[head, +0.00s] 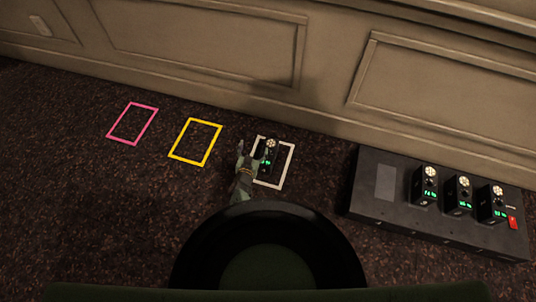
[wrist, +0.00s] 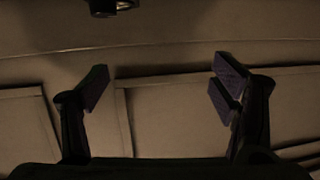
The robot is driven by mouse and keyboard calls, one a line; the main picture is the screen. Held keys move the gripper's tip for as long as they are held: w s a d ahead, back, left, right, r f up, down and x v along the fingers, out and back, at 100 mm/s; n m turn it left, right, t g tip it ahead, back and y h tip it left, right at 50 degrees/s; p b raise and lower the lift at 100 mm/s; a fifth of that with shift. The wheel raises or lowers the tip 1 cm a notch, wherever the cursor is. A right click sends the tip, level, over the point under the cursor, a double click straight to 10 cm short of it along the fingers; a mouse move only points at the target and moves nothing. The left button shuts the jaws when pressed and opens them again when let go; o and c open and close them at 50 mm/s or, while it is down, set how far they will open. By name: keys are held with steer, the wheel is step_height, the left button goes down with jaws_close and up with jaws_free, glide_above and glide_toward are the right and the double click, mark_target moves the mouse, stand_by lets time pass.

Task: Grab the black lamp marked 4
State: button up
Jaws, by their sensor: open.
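A small black lamp (head: 271,154) with a pale round top and a green display stands inside the white outline (head: 288,166) on the floor, in the head view. Three similar black lamps, at left (head: 424,186), middle (head: 459,195) and right (head: 492,204), stand on the dark console. Their green marks are too small to read, so I cannot tell which is marked 4. My gripper (head: 251,154) is just left of the lamp in the white outline, partly overlapping it in the picture. In the wrist view my gripper (wrist: 160,80) is open, with nothing between its fingers.
The dark console (head: 386,183) has a red switch (head: 512,222) at its right end. A yellow outline (head: 176,139) and a pink outline (head: 121,141) on the floor are empty. A panelled wall (head: 200,45) runs behind. A dark object (wrist: 112,6) is cut off in the wrist view.

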mark_target(266, 161)
steer(key=s+d+f+g+h, duration=0.1)
steer(key=s+d+f, duration=0.3)
steer(key=s+f, duration=0.1)
steer(key=b+x, duration=0.2)
steer(key=f+b+x, duration=0.1)
steer(key=b+x, duration=0.1)
steer(key=shift+w+d, duration=0.1)
steer(key=shift+w+d+f+b, duration=0.1)
steer(key=shift+w+b, duration=0.4)
steer(key=shift+w, duration=0.05)
steer(key=b+x, duration=0.4)
steer(key=shift+w+f, duration=0.25)
steer(key=shift+f, duration=0.05)
steer(key=shift+w+r, duration=0.1)
steer(key=shift+w, duration=0.1)
steer(key=shift+r, duration=0.1)
steer(key=shift+c, duration=0.5)
steer(key=shift+s+g, duration=0.1)
steer(key=shift+g, duration=0.2)
jaws_close()
